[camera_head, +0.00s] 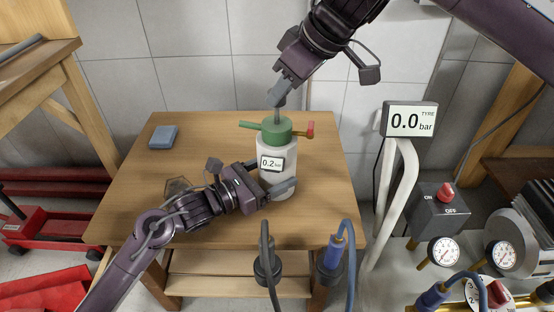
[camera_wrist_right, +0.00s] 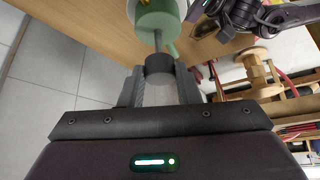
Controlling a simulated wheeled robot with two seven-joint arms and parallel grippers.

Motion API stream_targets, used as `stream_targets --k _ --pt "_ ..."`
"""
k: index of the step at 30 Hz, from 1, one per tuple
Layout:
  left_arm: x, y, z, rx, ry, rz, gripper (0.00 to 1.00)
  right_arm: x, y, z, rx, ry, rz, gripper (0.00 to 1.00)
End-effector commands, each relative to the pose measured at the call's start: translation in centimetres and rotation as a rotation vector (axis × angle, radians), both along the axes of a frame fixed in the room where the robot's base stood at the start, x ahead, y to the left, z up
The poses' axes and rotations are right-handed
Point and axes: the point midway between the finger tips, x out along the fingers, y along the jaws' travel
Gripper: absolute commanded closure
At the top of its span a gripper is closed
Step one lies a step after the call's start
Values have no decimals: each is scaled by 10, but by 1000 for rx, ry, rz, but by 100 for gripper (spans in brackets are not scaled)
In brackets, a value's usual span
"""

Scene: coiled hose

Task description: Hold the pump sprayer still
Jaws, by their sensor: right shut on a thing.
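The pump sprayer (camera_head: 277,155) stands upright on the wooden table, with a white body, green top and small display reading 0.2. Its green top also shows in the right wrist view (camera_wrist_right: 158,18). My right gripper (camera_head: 277,97) comes from above and is shut on the dark pump handle (camera_wrist_right: 160,66), at the top of a thin rod. My left gripper (camera_head: 277,188) is at the sprayer's lower body, one finger lying across its front.
A blue block (camera_head: 163,137) lies at the table's (camera_head: 210,130) back left. A gauge display reading 0.0 bar (camera_head: 408,119) stands to the right, near a red-knobbed switch box (camera_head: 440,207). Hoses with dark ends (camera_head: 267,266) stand at the table's front.

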Motion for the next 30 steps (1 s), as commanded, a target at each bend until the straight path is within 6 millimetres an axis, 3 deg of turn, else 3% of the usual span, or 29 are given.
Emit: stream_targets --k 14,30 --pt "-1 -1 0 2 -2 -3 65 0 -2 -33 -8 7 -3 96" --pt "-1 -1 0 2 -2 -2 65 0 -2 -30 -6 5 -4 96"
